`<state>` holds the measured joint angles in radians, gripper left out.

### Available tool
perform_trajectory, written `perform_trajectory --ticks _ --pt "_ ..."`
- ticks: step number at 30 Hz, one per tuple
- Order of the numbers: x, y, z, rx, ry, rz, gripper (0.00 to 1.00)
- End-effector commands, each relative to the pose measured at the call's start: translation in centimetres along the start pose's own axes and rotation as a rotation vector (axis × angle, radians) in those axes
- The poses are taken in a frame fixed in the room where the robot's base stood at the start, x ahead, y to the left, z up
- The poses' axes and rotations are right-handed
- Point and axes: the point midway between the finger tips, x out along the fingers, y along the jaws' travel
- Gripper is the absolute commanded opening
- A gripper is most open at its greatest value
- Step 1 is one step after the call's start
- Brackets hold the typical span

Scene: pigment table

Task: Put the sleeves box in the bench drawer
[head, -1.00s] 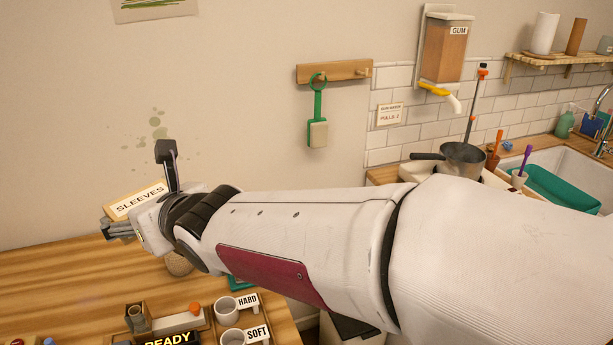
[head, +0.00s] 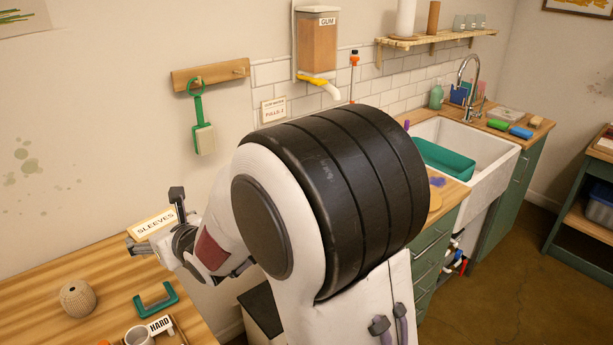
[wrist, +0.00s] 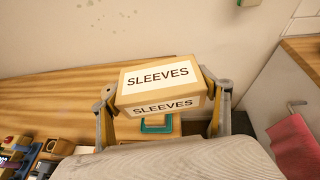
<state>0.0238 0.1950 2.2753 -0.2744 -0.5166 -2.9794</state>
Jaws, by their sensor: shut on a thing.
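The sleeves box (head: 152,224) is a small cream box labelled SLEEVES. My gripper (wrist: 162,104) is shut on it, one finger at each end, and holds it above the right end of the wooden table. In the head view my gripper (head: 160,236) is beside the box, partly hidden by my own wrist. Green drawer fronts (head: 430,263) with bar handles show under the counter right of my arm and look closed. I cannot tell whether one of them is the bench drawer. My arm hides part of the counter.
A sink (head: 470,150) with a green tub (head: 444,160) is at the right. A pink cloth (wrist: 294,146) hangs by a pale panel.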

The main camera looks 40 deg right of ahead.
Motion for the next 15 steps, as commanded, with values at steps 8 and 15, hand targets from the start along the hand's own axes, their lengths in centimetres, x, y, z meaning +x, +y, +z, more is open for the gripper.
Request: perform_trajectory --ticks 8,15 --pt "0.7 -7.2 -3.0 0.046 0.001 -0.092 0.52" --pt "0.5 -13.1 -5.1 0.081 0.000 -0.165 0.52"
